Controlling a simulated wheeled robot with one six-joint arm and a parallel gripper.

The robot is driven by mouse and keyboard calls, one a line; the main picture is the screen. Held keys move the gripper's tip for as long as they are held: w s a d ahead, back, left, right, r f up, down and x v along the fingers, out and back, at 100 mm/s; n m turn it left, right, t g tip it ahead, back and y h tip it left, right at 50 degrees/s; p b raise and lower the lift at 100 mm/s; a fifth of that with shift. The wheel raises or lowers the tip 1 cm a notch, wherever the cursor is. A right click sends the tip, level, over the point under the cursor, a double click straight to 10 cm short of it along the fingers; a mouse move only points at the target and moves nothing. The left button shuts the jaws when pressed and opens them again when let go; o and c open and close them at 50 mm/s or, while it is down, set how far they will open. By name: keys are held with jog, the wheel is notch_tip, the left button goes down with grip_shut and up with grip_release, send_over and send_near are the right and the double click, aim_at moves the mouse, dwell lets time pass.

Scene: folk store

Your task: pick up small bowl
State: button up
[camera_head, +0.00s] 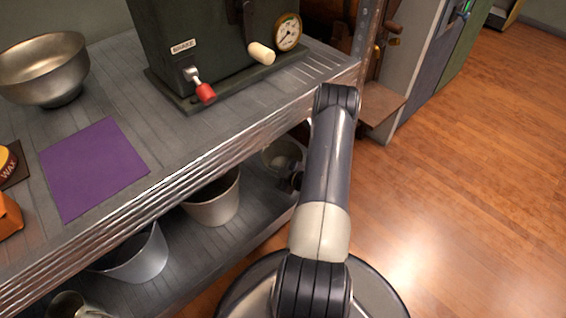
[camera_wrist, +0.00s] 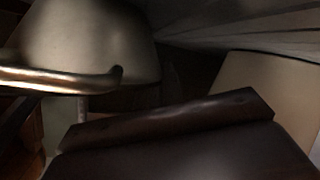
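A metal bowl (camera_head: 46,68) stands upright on the counter top at the far left, well away from my arm. A rounded pale vessel (camera_head: 283,155) sits on the lower shelf, partly hidden by my arm; I cannot tell whether it is the small bowl. My gripper (camera_head: 293,182) is at the lower shelf beside this vessel, small and mostly hidden behind my arm. The wrist view shows a pale rounded vessel (camera_wrist: 85,40) close at upper left, with a brass-coloured rod in front. The fingertips are not clear there, so I cannot tell if they touch anything.
The counter's metal edge (camera_head: 180,180) overhangs the lower shelf. Buckets (camera_head: 215,203) stand on that shelf. A dark green machine (camera_head: 200,45) and a purple cloth (camera_head: 93,168) are on the counter. A dark brown block (camera_wrist: 170,120) fills the lower wrist view. The wooden floor at right is clear.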

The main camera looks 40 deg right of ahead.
grip_shut()
